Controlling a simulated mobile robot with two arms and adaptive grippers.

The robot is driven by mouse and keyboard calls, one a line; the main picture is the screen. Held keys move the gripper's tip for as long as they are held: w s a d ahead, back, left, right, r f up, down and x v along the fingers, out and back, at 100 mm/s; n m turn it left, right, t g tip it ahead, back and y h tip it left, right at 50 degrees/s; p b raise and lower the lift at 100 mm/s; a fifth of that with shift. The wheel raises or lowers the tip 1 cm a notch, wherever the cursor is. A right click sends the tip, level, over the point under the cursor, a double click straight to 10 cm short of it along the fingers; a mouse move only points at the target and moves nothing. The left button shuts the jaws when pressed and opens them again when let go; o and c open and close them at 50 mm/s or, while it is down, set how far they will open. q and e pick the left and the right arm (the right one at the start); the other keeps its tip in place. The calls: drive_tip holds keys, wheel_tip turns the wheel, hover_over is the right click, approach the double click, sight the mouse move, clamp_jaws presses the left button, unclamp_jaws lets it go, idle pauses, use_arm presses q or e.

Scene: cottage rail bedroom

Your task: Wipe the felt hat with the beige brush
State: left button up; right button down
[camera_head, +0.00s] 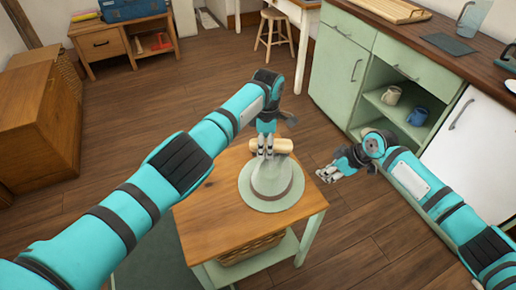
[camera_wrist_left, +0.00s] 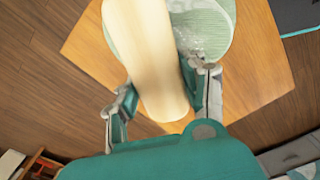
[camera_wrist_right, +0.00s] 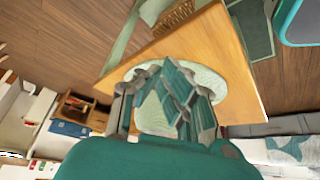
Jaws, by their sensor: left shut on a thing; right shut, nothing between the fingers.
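The pale green felt hat (camera_head: 262,203) sits brim down on a small wooden table, its crown up and a darker band around it. It also shows in the left wrist view (camera_wrist_left: 221,22), with faint whitish marks, and in the right wrist view (camera_wrist_right: 208,78). My left gripper (camera_head: 265,153) is shut on the beige brush (camera_head: 285,146) and holds it over the far side of the crown. The brush fills the middle of the left wrist view (camera_wrist_left: 146,55). I cannot tell if it touches the hat. My right gripper (camera_head: 327,173) is shut and empty, right of the table.
The small table (camera_head: 200,215) has bare wood on its left and front, and a wicker basket (camera_head: 250,248) on its lower shelf. A green cabinet (camera_head: 345,75) with mugs on an open shelf stands at the right. A stool (camera_head: 273,30) stands behind. Floor is clear between.

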use_arm(q)
drive_tip(key=shift+d+f, duration=0.1)
drive_tip(key=shift+f, duration=0.5)
